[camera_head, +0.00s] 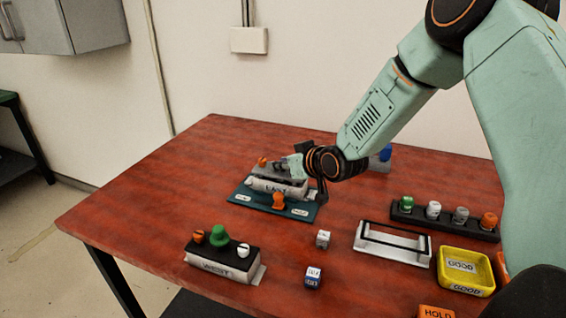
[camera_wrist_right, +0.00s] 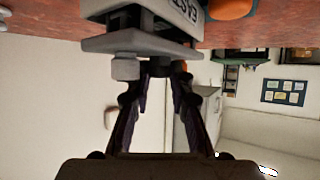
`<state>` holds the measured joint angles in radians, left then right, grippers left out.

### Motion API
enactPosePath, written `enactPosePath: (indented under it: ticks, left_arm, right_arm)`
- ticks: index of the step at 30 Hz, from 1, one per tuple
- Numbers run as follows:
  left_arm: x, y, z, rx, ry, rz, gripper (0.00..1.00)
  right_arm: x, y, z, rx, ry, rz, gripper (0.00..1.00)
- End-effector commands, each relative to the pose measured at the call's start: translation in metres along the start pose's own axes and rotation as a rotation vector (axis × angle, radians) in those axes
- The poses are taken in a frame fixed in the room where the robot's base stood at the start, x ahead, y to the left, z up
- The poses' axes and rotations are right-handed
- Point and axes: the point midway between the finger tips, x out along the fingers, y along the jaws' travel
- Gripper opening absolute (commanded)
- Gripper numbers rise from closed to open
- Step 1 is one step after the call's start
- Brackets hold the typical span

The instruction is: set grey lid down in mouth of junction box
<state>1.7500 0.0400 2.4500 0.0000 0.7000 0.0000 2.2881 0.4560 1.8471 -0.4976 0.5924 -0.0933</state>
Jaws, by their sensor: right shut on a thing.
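The junction box marked EAST (camera_head: 272,184) is pale with an open dark top and sits on a teal mat (camera_head: 242,200). It also shows upside down at the top of the right wrist view (camera_wrist_right: 185,12). The grey lid (camera_wrist_right: 105,44) carries a grey knob (camera_wrist_right: 125,68) and an orange one. My right gripper (camera_wrist_right: 162,74) is shut on the lid's middle. It holds the lid at the box; a dark gap shows between them in the wrist view, and whether they touch is unclear. In the head view my right gripper (camera_head: 296,165) partly covers the lid. My left gripper is out of view.
An orange knob (camera_head: 278,202) stands at the mat's front. The WEST box (camera_head: 215,265) has a black lid with knobs. Two small cubes, a white stand (camera_head: 392,256), a dark peg rack (camera_head: 445,219) and a yellow tray (camera_head: 466,287) are nearby. The left tabletop is clear.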

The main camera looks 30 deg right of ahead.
Motion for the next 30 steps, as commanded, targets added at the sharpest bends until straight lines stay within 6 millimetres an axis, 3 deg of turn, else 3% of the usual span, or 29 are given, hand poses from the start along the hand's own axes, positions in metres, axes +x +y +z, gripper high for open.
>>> enactPosePath:
  ticks: [30]
  left_arm:
    - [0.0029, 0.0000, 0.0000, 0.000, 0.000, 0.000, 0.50]
  right_arm:
    - [0.0038, 0.0004, 0.0059, -0.001, 0.002, 0.000, 0.00]
